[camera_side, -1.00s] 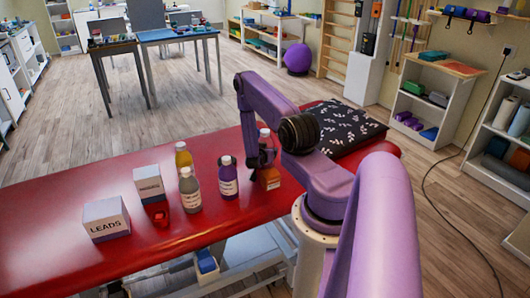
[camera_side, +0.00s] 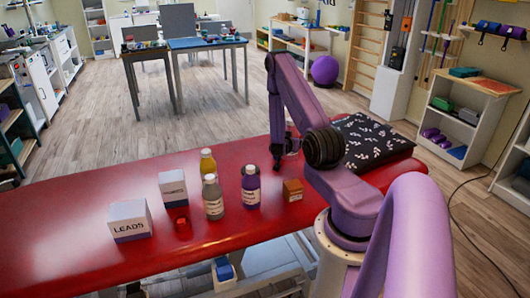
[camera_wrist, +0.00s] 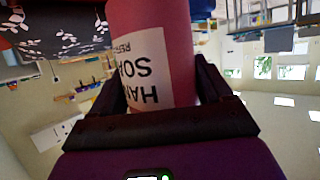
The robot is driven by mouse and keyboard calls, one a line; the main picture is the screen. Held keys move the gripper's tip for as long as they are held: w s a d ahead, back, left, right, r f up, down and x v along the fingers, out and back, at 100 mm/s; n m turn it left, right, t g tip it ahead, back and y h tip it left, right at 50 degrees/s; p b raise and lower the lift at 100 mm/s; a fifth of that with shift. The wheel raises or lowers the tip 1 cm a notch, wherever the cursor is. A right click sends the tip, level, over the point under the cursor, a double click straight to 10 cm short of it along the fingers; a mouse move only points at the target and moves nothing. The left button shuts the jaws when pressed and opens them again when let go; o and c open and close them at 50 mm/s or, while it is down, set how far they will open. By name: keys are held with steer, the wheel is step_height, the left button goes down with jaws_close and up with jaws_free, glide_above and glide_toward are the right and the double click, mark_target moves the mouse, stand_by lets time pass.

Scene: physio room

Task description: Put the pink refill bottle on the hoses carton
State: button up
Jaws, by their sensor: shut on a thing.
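My gripper (camera_side: 285,150) is above the far side of the red table in the side view, partly behind my arm. In the wrist view my gripper (camera_wrist: 163,88) is shut on the pink refill bottle (camera_wrist: 176,35), which has a white hand soap label. The bottle is hidden or too small to make out in the side view. A white carton (camera_side: 172,187) stands behind a larger carton marked LEADS (camera_side: 128,220). The white carton's label is too small to read surely, so I cannot tell whether it is the hoses carton.
Between the cartons and my arm stand a yellow bottle (camera_side: 208,163), a grey bottle (camera_side: 213,198) and a purple bottle (camera_side: 250,187). A small red thing (camera_side: 181,223) and a brown box (camera_side: 292,189) lie near them. A patterned black cushion (camera_side: 372,140) covers the right end.

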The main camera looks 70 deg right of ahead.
step_height(320, 180, up, 16)
steer(key=w+a+n+t+y, duration=0.1)
steer(key=w+a+n+t, duration=0.3)
steer(key=w, duration=0.7)
steer(key=n+t+y, duration=0.7)
steer(key=n+y, duration=0.1)
steer(key=n, duration=0.1)
glide_above(171, 176)
steer(key=shift+f, duration=6.65)
steer(key=shift+f+m, duration=0.15)
steer(key=shift+m, duration=0.15)
steer(key=o, duration=1.5)
